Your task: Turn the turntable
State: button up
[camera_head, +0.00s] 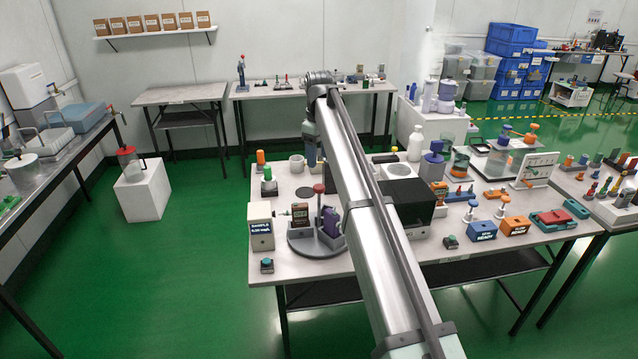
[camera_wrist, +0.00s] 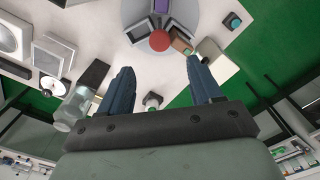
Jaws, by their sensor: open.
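The turntable (camera_head: 303,240) is a round grey disc near the front left of the bench. A red knob (camera_head: 318,188) tops its central post. Its upright parts hold a brown labelled box (camera_head: 300,213) and a purple item (camera_head: 330,220). In the wrist view the grey disc (camera_wrist: 190,32) is at the top, with the red knob (camera_wrist: 159,40) seen from above. My gripper (camera_wrist: 163,78) is open and empty, its two dark blue fingers apart below the knob in that picture. No contact with the turntable shows. In the head view my arm hides most of the gripper.
A beige sample box (camera_head: 261,228) stands left of the disc, with a small teal button (camera_head: 267,263) in front. A dark-topped machine (camera_head: 408,203) stands to the right. A green-topped piece (camera_head: 268,180) is behind the disc. Several bottles and testers fill the bench's right side.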

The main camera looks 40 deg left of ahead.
aim_at(319, 186)
notch_tip(319, 186, down, 10)
dwell(0.5)
jog(key=shift+c, duration=0.2)
grip_shut()
dwell(0.4)
